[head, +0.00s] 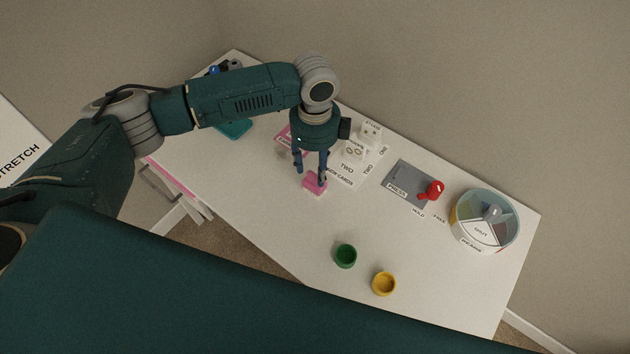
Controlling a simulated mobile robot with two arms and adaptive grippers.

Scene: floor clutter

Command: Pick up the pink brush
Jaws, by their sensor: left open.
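A small pink block-shaped thing (312,185), which looks like the pink brush, lies on the white table. My left gripper (311,174) comes down from above, its two dark blue fingers apart and pointing at the table. Its right fingertip overlaps the pink thing in the picture, and the left fingertip shows up and to the left of it. I cannot tell whether a finger touches it. The gripper is open. My right gripper is not in view.
A pink-edged card (284,134) lies behind the gripper. White cards and blocks (353,153), a grey press board (407,183) with a red lever (432,189) and a round sectioned container (484,222) stand right. Green (345,256) and yellow (384,284) cups stand near the front edge.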

